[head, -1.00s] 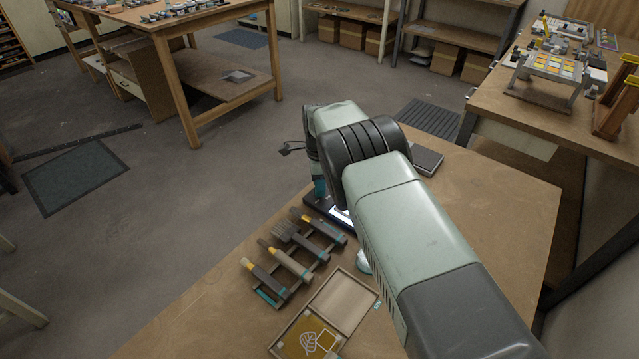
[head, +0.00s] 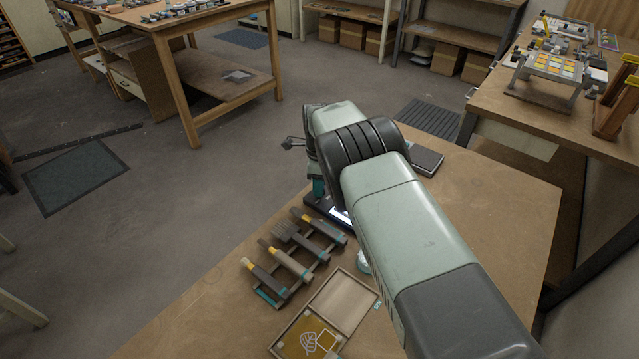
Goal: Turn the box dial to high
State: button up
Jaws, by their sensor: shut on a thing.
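The light box (head: 342,213) lies on the near table, mostly hidden under my arm. A dark edge and a strip of its bright panel show. My gripper (head: 318,189) points down at the far left end of the box, below my wrist. Only a small teal part of it shows. It is shut at the box's dial, but the fingertips and the dial are too small and covered to see clearly. The dial's setting cannot be read.
A rack of brushes and tools (head: 292,256) stands left of the box. An open wooden case (head: 343,301) lies in front of it. A dark flat object (head: 427,160) lies behind my arm. The table's right side is clear. A side table (head: 545,115) stands at right.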

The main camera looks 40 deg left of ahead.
jog(key=o, duration=1.1)
jog(key=shift+c, duration=0.2)
notch_tip(320, 180, up, 11)
